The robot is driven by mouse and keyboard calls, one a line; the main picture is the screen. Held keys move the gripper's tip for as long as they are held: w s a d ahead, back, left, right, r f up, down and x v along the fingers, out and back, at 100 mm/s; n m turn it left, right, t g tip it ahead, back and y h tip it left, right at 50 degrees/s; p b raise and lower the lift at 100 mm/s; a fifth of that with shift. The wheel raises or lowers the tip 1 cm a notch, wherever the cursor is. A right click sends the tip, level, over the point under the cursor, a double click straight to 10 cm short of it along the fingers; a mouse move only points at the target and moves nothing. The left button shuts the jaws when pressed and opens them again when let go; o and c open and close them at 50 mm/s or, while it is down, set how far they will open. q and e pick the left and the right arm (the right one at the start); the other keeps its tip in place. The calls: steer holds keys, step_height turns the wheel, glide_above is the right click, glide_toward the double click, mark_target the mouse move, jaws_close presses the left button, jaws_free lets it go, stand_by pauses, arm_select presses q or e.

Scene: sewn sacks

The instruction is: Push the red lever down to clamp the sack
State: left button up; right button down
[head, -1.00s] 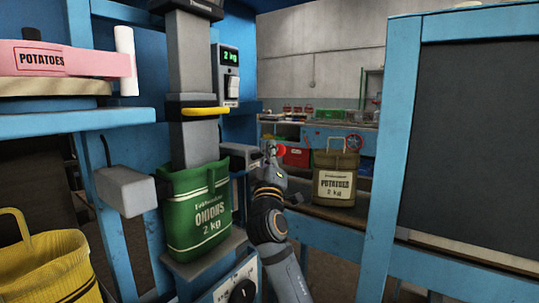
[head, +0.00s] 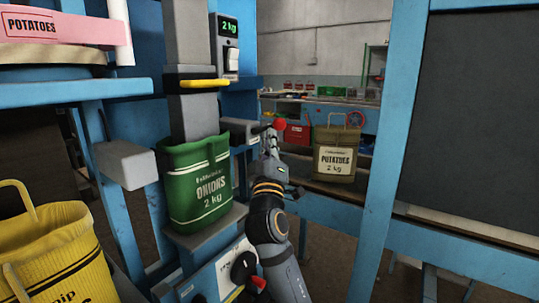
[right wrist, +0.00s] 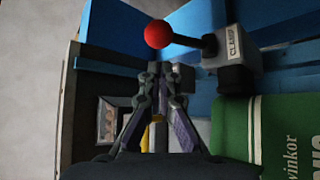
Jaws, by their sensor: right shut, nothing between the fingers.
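The red lever knob (head: 280,125) sits on a dark rod reaching right from the grey clamp box (head: 240,131). In the right wrist view, the red knob (right wrist: 158,34) shows beyond the fingertips, and the box (right wrist: 238,62) is marked CLAMP. The green ONIONS 2 kg sack (head: 199,188) stands upright under the grey spout, its mouth around the lower end. My right gripper (head: 268,141) is shut and empty, close to the knob and just below it in the head view. Whether it touches the knob is unclear. My left gripper is out of view.
A grey block (head: 125,163) stands left of the sack. A yellow sack (head: 58,262) is at lower left. A brown POTATOES sack (head: 336,158) stands behind right. A blue post (head: 392,150) and dark panel (head: 487,110) bound the right side.

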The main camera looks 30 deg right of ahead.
steer(key=v, duration=0.6)
steer(key=shift+s+a+f, duration=0.15)
steer(key=shift+s+a, duration=0.05)
steer(key=shift+s, duration=0.05)
